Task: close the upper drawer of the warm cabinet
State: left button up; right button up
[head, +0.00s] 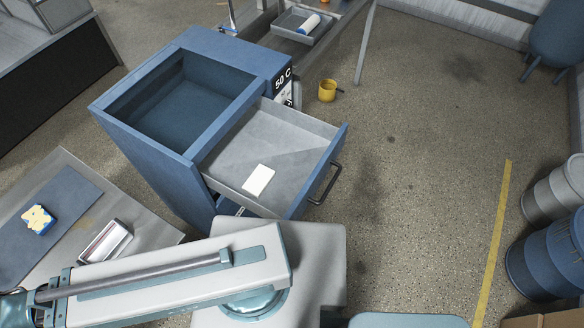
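The warm cabinet (185,140) is a blue box with an open-topped recess and a "50 C" label on its side. Its upper drawer (240,150) is grey inside with a blue front, and it is pulled well out to the right. A dark bar handle (325,184) is on the drawer front. A white flat piece (258,180) lies on the drawer floor. A link of my arm crosses the bottom left, below the cabinet. Neither gripper shows in the head view. The cabinet's lower part is mostly hidden.
A metal table at the lower left holds a blue mat (55,210), a yellow-and-white block (38,219) and a small tray (105,241). A yellow mug (327,90) is beyond the drawer. Barrels (552,255) stand at right. The floor right of the drawer is clear.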

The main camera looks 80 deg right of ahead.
aim_at(301, 148)
jog(key=k+z, duration=0.15)
jog(key=z, duration=2.45)
jog(key=k+j+z, duration=0.15)
jog(key=z, duration=0.6)
jog(key=k+j, duration=0.1)
jog(key=k, duration=0.2)
jog(key=k+j, duration=0.1)
jog(key=k, duration=0.2)
jog(key=u, duration=0.1)
jog(key=i+j, duration=0.05)
